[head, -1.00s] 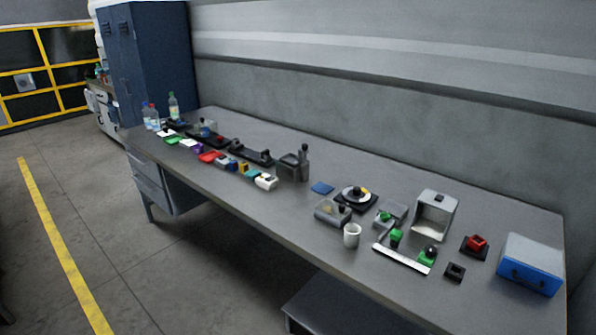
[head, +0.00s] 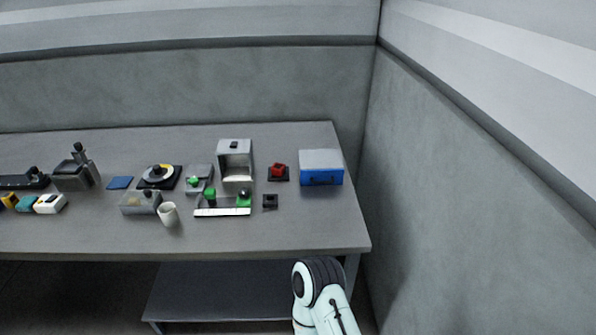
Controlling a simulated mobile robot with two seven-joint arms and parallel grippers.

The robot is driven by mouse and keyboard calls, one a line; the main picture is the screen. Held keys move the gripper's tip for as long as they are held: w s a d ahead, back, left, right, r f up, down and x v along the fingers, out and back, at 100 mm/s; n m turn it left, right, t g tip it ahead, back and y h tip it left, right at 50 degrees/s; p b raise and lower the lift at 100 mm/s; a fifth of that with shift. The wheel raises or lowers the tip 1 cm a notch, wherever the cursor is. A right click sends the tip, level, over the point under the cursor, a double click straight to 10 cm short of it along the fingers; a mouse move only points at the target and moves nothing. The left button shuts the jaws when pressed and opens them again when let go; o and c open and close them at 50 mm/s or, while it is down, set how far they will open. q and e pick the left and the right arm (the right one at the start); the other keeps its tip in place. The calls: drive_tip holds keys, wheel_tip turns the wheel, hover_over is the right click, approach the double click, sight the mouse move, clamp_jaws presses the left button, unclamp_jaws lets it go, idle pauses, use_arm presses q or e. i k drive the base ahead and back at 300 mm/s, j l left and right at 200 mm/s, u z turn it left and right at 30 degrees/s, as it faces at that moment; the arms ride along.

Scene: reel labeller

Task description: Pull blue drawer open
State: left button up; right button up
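The blue drawer (head: 321,177) is the front of a small box with a pale grey top (head: 320,158), at the right end of the grey table. Its front faces me and looks shut, with a dark handle on it. A white arm link of mine shows at the bottom, below the table's front edge and apart from the box. Neither of my grippers is in view.
A black base with a red block (head: 278,171) stands just left of the drawer box. A grey open-fronted housing (head: 235,162) and a white cup (head: 168,214) stand farther left. A wall (head: 470,170) rises right of the table. The table front before the drawer is clear.

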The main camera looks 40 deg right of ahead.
sight(322, 177)
drive_tip(key=z, duration=1.65)
